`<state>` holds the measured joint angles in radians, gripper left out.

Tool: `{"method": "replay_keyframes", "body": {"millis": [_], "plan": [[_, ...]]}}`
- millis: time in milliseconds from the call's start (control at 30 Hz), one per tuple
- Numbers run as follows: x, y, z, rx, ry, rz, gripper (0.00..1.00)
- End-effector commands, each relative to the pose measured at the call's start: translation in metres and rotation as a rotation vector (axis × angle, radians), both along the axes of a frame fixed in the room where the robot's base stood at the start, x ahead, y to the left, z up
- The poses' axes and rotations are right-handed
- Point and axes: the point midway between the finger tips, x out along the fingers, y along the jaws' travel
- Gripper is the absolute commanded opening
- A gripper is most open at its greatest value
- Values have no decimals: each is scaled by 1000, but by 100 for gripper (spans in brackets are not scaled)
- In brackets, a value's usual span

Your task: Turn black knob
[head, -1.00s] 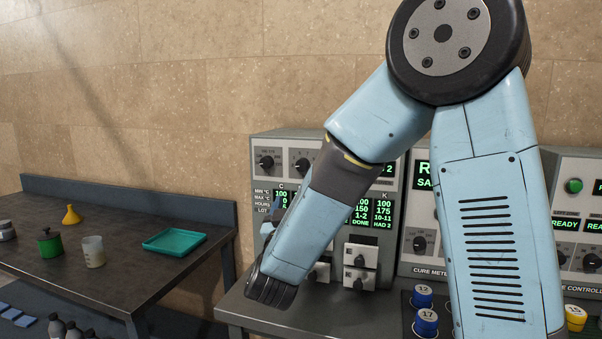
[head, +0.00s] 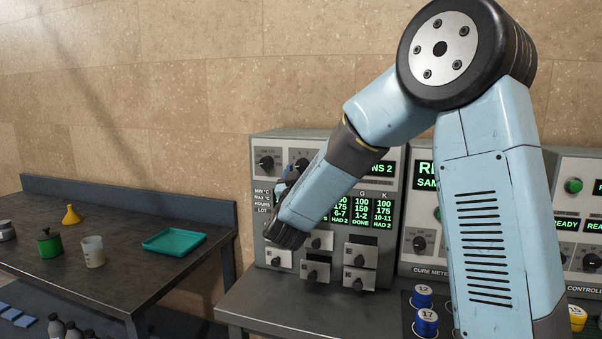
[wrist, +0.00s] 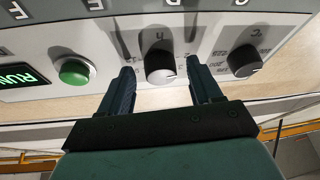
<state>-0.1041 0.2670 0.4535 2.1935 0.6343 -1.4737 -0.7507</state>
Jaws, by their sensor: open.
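A black knob (wrist: 160,68) with a pale pointer side shows on the grey panel in the wrist view, between the two fingers of my gripper (wrist: 160,80). The fingers are open, one on each side of it, with a visible gap on both sides; I cannot tell how deep they reach around it. A second black knob (wrist: 244,61) sits to the right, outside the fingers; it also shows in the head view (head: 266,162), at the panel's upper left. In the head view my arm partly hides my gripper and the panel behind it.
A round green button (wrist: 74,71) and a lit green display (wrist: 22,82) are left of the fingers in the wrist view. Drawers with small knobs (head: 315,273) sit low on the cabinet. Blue spools (head: 425,322) stand on the bench. A teal tray (head: 174,241) lies on the left table.

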Motion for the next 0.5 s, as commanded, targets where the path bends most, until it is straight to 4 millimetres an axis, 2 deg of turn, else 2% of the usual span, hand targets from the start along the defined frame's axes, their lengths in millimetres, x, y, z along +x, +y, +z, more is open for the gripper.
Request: {"method": "replay_keyframes", "body": {"millis": [267,500], "plan": [[1,0,0,0,0,0,64],[1,0,0,0,0,0,43]]}}
